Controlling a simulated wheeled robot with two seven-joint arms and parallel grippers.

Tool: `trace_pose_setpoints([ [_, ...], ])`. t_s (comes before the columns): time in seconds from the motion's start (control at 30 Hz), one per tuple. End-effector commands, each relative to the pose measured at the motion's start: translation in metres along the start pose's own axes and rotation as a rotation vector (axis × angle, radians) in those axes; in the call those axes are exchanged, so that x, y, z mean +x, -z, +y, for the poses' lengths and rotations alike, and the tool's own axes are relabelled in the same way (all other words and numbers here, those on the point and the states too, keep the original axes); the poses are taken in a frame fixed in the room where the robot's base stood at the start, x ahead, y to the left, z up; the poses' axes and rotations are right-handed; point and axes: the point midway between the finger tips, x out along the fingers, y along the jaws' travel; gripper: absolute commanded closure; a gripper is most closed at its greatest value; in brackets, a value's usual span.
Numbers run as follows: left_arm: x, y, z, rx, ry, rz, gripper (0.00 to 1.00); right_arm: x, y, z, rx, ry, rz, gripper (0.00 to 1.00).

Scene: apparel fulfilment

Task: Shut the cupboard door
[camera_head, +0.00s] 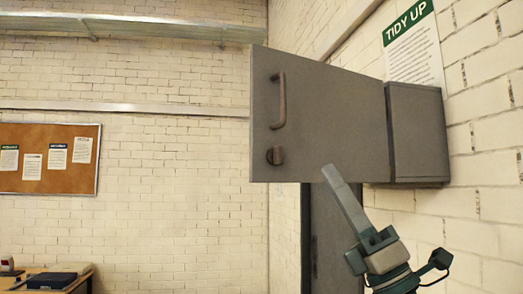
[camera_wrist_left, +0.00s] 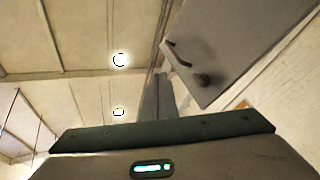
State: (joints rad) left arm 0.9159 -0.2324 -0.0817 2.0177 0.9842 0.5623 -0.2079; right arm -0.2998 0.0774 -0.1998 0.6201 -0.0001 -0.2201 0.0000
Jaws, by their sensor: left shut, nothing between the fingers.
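The grey cupboard (camera_head: 418,130) is fixed to the brick wall at the right of the head view. Its grey door (camera_head: 335,115) stands wide open, swung out to the left. The door carries a bar handle (camera_head: 281,100) and a round knob (camera_head: 276,156) near its free edge. My left gripper (camera_head: 330,173) is shut and empty, its fingertips at the door's lower edge in the picture; I cannot tell if they touch. In the left wrist view the shut fingers (camera_wrist_left: 156,95) point up beside the door (camera_wrist_left: 235,45). My right gripper is not in view.
A "TIDY UP" sign (camera_head: 413,50) hangs on the wall above the cupboard. A dark grey upright panel (camera_head: 335,245) stands below the door. A desk corner (camera_head: 82,284) and a cork board (camera_head: 50,158) are far left. The space left of the door looks clear.

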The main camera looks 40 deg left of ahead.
Motion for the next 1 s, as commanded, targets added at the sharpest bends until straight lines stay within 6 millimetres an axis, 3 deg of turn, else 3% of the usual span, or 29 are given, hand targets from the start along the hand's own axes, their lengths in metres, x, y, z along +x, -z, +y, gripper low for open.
trace_pose_setpoints([
  [0.03, 0.020, 0.007, 0.010, -0.059, 0.013, 0.093, 1.00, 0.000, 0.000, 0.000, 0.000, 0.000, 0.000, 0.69],
  [0.2, 0.063, 0.030, 0.024, -0.242, 0.107, 0.375, 1.00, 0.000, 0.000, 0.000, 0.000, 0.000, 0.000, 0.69],
  [0.4, 0.092, 0.035, 0.036, -0.459, 0.280, 0.646, 1.00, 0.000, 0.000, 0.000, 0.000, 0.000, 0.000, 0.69],
  [0.7, 0.102, 0.012, 0.061, -0.678, 0.548, 0.854, 1.00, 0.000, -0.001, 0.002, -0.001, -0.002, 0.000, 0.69],
  [1.0, 0.101, 0.003, 0.068, -0.719, 0.622, 0.888, 1.00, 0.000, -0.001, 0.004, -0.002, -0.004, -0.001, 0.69],
])
